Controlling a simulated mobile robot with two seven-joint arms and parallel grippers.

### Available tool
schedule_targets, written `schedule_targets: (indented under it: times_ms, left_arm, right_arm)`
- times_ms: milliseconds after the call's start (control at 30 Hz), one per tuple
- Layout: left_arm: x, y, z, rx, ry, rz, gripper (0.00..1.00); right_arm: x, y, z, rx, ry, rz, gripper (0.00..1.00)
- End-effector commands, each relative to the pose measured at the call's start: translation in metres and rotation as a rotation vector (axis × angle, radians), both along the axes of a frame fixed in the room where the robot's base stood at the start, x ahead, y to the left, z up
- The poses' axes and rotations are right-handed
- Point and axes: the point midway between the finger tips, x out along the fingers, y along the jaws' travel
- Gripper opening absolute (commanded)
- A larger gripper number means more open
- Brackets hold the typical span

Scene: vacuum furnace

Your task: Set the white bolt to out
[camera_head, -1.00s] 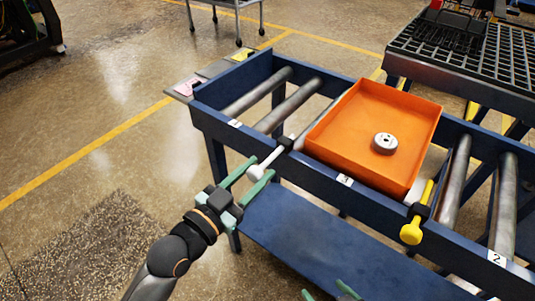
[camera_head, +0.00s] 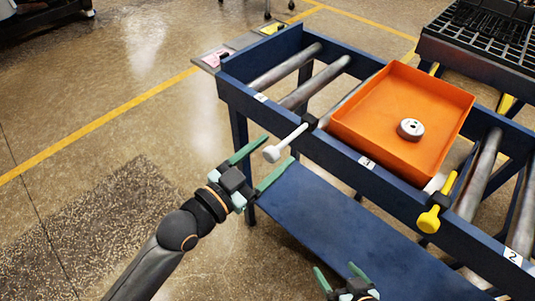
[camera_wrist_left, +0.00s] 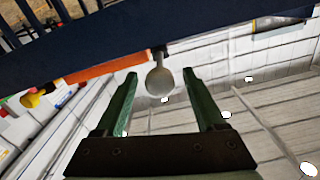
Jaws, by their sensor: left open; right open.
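The white bolt (camera_head: 290,141) sticks out from the near side of the blue roller frame, its round knob toward me. In the left wrist view the knob (camera_wrist_left: 159,82) shows pale grey, in the gap between the fingertips, with space on both sides. My left gripper (camera_head: 280,149) is open, its green fingers pointing at the bolt, one on each side of the knob. It also shows in the left wrist view (camera_wrist_left: 161,76). My right gripper (camera_head: 336,268) is open and empty, low at the bottom edge, apart from the frame.
An orange tray (camera_head: 375,108) with a round metal part (camera_head: 410,129) rests on the blue roller frame (camera_head: 330,150). A yellow bolt (camera_head: 429,219) sticks out farther right. A blue lower shelf (camera_head: 310,225) lies below. The floor at left is clear.

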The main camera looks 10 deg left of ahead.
Motion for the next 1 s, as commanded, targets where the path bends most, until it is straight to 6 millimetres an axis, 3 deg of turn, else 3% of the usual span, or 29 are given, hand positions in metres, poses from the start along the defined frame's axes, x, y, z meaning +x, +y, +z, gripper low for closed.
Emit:
schedule_targets:
  times_ms: [167, 700, 1000]
  left_arm:
    - [-0.008, 0.006, -0.001, 0.002, 0.001, 0.0, 0.72]
    - [-0.082, 0.059, -0.002, 0.004, 0.004, -0.001, 0.72]
    - [-0.1, 0.073, 0.0, 0.001, 0.0, 0.0, 0.72]
  right_arm:
    - [0.002, 0.0, 0.002, 0.001, -0.006, 0.0, 1.0]
    - [0.007, 0.001, 0.001, 0.001, -0.014, 0.002, 1.0]
    - [0.006, 0.001, 0.0, 0.0, -0.011, 0.005, 1.0]
